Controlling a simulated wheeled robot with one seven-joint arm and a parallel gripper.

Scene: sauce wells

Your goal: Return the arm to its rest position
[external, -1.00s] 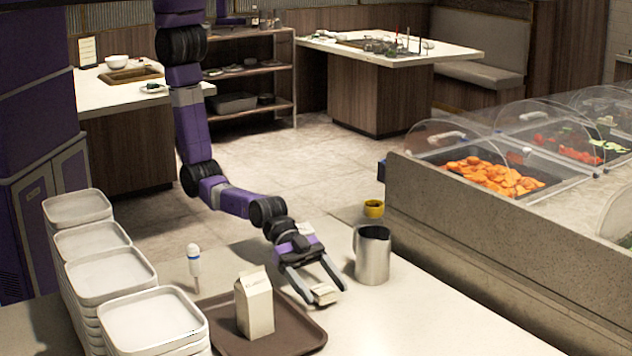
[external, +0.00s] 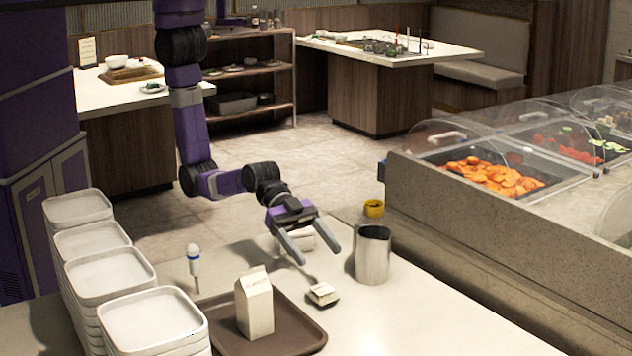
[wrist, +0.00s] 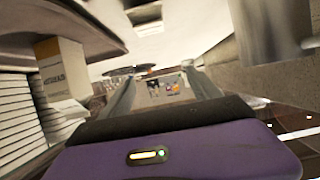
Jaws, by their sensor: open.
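My gripper (external: 318,255) is open and empty, raised above the counter. My purple arm reaches in from the upper left. A small pale block-like item (external: 322,293) lies on the counter below and in front of the fingers, apart from them. In the wrist view, my two gripper fingers (wrist: 163,92) stand apart. Another pale piece (external: 298,238) shows behind the fingers; I cannot tell whether it is part of my wrist.
A brown tray (external: 297,338) holds a white carton (external: 254,304). A metal pitcher (external: 373,255) stands right of my gripper, with a yellow cup (external: 374,208) behind it. Stacked white trays (external: 152,320) and a white-topped bottle (external: 194,264) stand left. A food bar (external: 480,230) borders the right.

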